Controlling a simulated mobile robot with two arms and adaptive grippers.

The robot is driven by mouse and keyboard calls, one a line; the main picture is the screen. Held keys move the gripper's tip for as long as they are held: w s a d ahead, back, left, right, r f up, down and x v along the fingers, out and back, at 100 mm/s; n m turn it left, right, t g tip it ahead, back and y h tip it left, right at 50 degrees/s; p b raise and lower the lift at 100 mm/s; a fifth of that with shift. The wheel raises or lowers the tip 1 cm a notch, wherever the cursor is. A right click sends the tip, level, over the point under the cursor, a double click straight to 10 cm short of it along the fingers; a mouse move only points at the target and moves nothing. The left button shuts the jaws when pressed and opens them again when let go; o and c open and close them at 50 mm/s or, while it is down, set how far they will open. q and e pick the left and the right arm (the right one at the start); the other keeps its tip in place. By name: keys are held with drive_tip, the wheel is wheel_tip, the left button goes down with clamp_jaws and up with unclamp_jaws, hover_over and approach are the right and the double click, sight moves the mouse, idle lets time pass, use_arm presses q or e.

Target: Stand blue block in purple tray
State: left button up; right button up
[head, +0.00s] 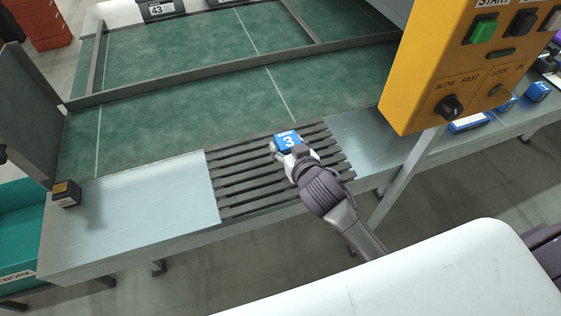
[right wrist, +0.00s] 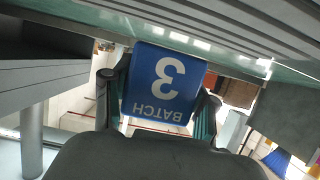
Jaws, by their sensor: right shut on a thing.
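My right gripper (head: 289,152) is shut on a blue block (head: 287,140) with a white "BATCH 3" label. In the head view the block is over the dark slatted section of the bench. In the right wrist view the block (right wrist: 163,83) sits between the two fingers, its label upside down in the picture. Whether it touches the slats is hard to tell. I do not clearly see a purple tray in either view. My left gripper is not in view.
The slatted section (head: 240,190) lies between bare metal bench tops (head: 130,205). A yellow control box (head: 440,65) stands at the right. A small black and yellow block (head: 66,193) is at the left. Other blue blocks (head: 538,91) lie on the far right bench. A teal bin (head: 20,235) is lower left.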

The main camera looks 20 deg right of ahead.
sight(281, 169)
drive_tip(key=shift+s+a+f, duration=0.3)
drive_tip(key=shift+a+f, duration=0.3)
drive_tip(key=shift+a, duration=0.25)
drive_tip(key=shift+a+f, duration=0.15)
drive_tip(key=shift+f, duration=0.15)
drive_tip(key=shift+s+f, duration=0.1)
drive_tip(key=shift+f, duration=1.7)
drive_tip(key=o, duration=1.3)
drive_tip(key=shift+f, duration=0.1)
drive_tip(key=shift+c, duration=0.2)
